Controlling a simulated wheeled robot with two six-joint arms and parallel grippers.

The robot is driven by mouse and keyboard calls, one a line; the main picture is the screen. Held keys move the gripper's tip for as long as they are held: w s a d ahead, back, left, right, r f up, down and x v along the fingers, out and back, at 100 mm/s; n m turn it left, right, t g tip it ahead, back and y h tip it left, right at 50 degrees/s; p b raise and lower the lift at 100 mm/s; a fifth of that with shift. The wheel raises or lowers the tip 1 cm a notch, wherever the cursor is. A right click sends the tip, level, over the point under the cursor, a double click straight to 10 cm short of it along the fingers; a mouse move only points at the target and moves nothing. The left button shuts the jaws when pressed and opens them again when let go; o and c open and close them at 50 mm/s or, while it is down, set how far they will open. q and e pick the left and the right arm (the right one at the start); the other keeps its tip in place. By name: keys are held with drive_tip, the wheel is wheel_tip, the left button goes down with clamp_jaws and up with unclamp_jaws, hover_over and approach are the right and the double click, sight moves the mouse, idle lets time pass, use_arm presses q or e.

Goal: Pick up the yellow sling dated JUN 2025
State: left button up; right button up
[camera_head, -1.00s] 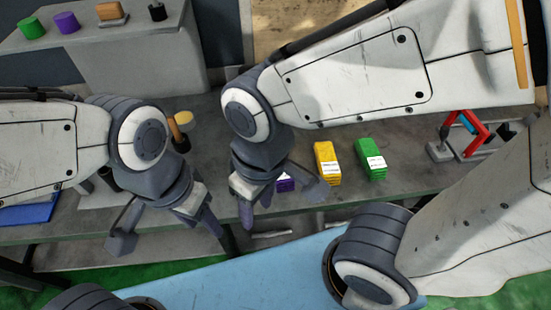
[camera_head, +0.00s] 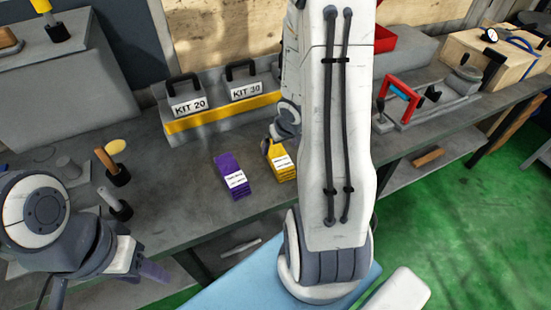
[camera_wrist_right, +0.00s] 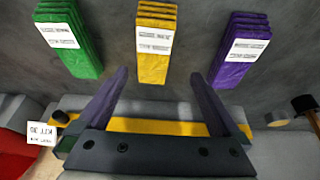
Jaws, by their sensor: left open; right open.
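The yellow sling (camera_head: 283,165) lies folded on the grey bench in the head view, partly covered by my right arm. In the right wrist view the yellow sling (camera_wrist_right: 156,62) lies in the middle, with a white label too small to read. The green sling (camera_wrist_right: 72,45) is to its left and the purple sling (camera_wrist_right: 240,50) to its right, both labelled. My right gripper (camera_wrist_right: 158,80) is open and empty, its fingertips either side of the yellow sling's near end. Contact cannot be told. My left gripper (camera_head: 108,284) is open and empty at the lower left.
A rack with a yellow strip (camera_head: 220,113) holds KIT 20 and KIT 30 blocks behind the slings. Wooden-handled tools (camera_head: 112,165) stand left on the bench. A red-framed device (camera_head: 400,95) and a wooden box (camera_head: 490,60) are at right.

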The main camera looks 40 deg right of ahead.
sight(278, 154)
drive_tip(key=shift+d+f, duration=0.3)
drive_tip(key=shift+f, duration=0.15)
drive_tip(key=b+x, duration=0.3)
drive_tip(key=x, duration=0.1)
drive_tip(key=shift+f, duration=0.3)
drive_tip(key=w+f+b, duration=0.1)
drive_tip(key=w+d+f, duration=0.1)
drive_tip(key=f, duration=0.1)
drive_tip(key=w+f+b, duration=0.1)
drive_tip(key=shift+d+f+b, duration=0.25)
drive_tip(key=shift+f+b, duration=0.05)
drive_tip(key=shift+c, duration=0.3)
clamp_jaws()
